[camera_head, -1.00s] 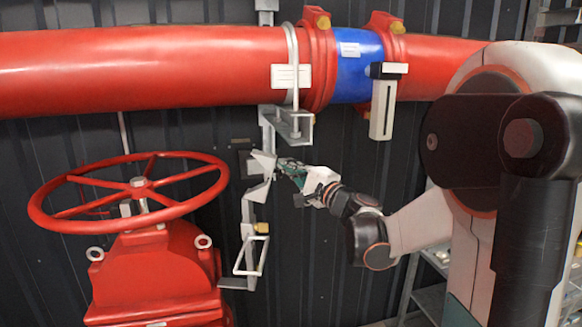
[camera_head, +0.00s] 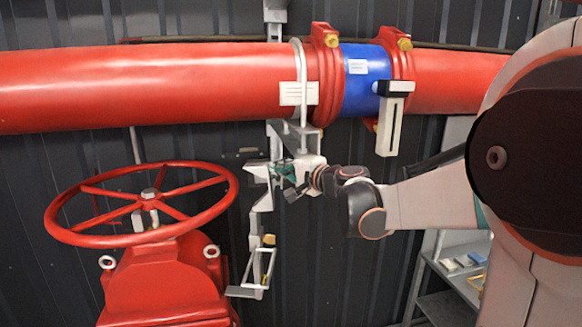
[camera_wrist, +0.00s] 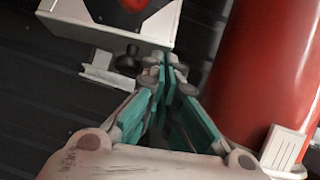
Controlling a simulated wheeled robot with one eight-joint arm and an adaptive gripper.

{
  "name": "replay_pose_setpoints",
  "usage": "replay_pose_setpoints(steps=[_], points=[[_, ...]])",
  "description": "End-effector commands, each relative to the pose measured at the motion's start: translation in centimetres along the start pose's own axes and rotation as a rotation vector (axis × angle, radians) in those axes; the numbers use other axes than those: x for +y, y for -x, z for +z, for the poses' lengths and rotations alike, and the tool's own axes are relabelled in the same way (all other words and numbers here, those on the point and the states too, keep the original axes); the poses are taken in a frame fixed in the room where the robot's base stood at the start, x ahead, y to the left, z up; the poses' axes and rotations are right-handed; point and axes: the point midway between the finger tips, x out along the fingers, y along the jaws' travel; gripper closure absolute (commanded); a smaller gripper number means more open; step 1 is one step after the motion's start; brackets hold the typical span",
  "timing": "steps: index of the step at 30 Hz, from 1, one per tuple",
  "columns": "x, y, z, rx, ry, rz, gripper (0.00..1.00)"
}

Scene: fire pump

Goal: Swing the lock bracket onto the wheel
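The red handwheel (camera_head: 140,204) sits on a red valve body at the left in the head view. The grey metal bracket (camera_head: 262,202) hangs below the pipe, just right of the wheel's rim and apart from it. My gripper (camera_head: 278,172) is at the bracket's upper part, on its right side, and hides some of it. In the wrist view the teal fingers (camera_wrist: 165,86) come together at their tips. A dark knob and a small grey metal piece (camera_wrist: 108,70) lie close by the tips. Whether anything is pinched between them cannot be told.
A large red pipe (camera_head: 150,85) with a blue section (camera_head: 362,82) runs across above my arm. It shows at the right in the wrist view (camera_wrist: 262,75). A white box (camera_wrist: 112,22) is beyond the fingers. Dark corrugated wall stands behind; shelves (camera_head: 455,275) are lower right.

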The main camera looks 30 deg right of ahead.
Motion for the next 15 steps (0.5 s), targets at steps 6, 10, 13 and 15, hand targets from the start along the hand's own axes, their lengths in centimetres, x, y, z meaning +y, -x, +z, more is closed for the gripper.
replay_pose_setpoints(steps=[6, 10, 13, 15], points=[[-2.1, -1.9, 2.0, -0.004, 0.142, 0.14, 1.0], [-2.7, -3.0, 3.1, -0.004, 0.217, 0.214, 1.0], [-3.1, -3.9, 4.0, -0.005, 0.274, 0.27, 1.0], [-3.3, -4.5, 4.6, -0.004, 0.313, 0.31, 1.0]])
